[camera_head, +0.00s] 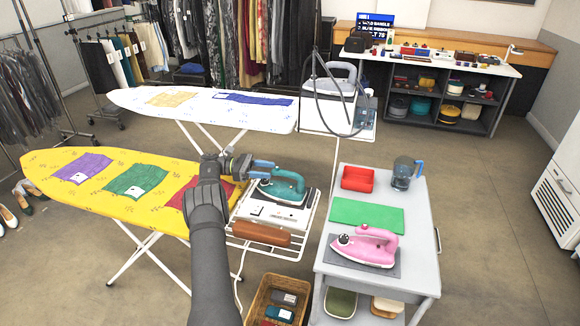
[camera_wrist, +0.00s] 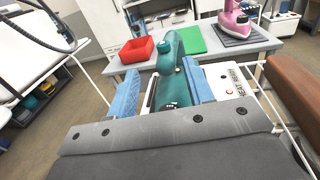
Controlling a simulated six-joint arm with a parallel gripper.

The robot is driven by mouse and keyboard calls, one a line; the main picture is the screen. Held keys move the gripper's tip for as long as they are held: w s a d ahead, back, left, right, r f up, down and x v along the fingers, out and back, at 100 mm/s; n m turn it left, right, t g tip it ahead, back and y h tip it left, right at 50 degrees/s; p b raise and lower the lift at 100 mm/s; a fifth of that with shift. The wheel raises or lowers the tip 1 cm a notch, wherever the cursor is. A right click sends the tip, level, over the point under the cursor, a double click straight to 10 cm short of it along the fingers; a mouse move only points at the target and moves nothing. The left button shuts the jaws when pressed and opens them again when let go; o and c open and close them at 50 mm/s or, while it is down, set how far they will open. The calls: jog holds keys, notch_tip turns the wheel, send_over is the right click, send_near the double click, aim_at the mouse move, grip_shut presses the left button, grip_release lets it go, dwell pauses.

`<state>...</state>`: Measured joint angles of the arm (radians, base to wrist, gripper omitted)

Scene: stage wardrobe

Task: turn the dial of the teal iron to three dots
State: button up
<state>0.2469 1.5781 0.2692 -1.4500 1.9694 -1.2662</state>
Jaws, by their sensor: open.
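The teal iron (camera_head: 284,186) rests on a white stand (camera_head: 270,213) at the right end of the yellow ironing board. My gripper (camera_head: 262,166) is at the iron's left end, its blue fingers pointing right. In the wrist view the gripper (camera_wrist: 163,84) is open, with one finger on each side of the teal iron (camera_wrist: 181,62). A small dark round part with white marks (camera_wrist: 170,106), perhaps the dial, shows low between the fingers. Its setting is too small to read, and the gripper body cuts off the view below it. I cannot tell whether the fingers touch the iron.
A brown roll (camera_head: 261,234) lies in front of the stand. A grey cart (camera_head: 410,267) to the right holds a pink iron (camera_head: 366,246), a green mat (camera_head: 366,215), a red tray (camera_head: 357,178) and a jug (camera_head: 402,174). A white ironing board (camera_head: 200,106) stands behind.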

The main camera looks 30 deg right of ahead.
aim_at(265, 181)
jog(key=s+d+r, duration=0.6)
jog(key=s, duration=0.3)
jog(key=shift+s+r, duration=0.2)
jog(key=shift+s, duration=0.2)
dwell(0.4)
jog(key=w+a+f, duration=0.2)
jog(key=w, duration=0.1)
jog(key=w+a+f, duration=0.2)
jog(key=w, duration=0.1)
jog(key=w+a+f, duration=0.2)
jog(key=w+f, duration=0.1)
jog(key=w, duration=0.1)
jog(key=shift+f, duration=1.3)
